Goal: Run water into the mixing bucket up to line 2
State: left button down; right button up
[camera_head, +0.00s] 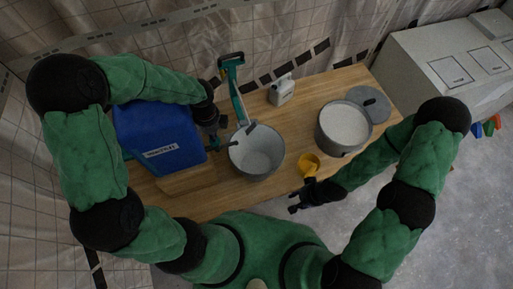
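The grey mixing bucket (246,166) stands on the wooden table near the middle. Its inside looks pale; I cannot make out water or numbered lines at this size. A blue water container (165,130) with a white label stands to its left. My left gripper (221,136) is between the container and the bucket, close to the container's right side, where a tap would be hidden or too small to see. Its fingers are dark and I cannot tell whether they are shut. My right gripper (293,203) is at the table's front edge, below the yellow scoop, with its fingers apart and apparently empty.
A green-handled tool (232,75) stands behind the bucket. A yellow scoop (309,163) lies right of the bucket. A bucket of white powder (343,127), its grey lid (369,101) and a small white bottle (281,91) stand at the right and back.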

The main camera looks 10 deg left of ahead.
pick_arm(q)
jog(key=shift+f+b, duration=0.7)
jog(key=shift+f, duration=0.45)
dwell(6.1)
notch_tip(320, 180, up, 7)
jog(key=p, duration=0.7)
jog(key=shift+r, duration=0.15)
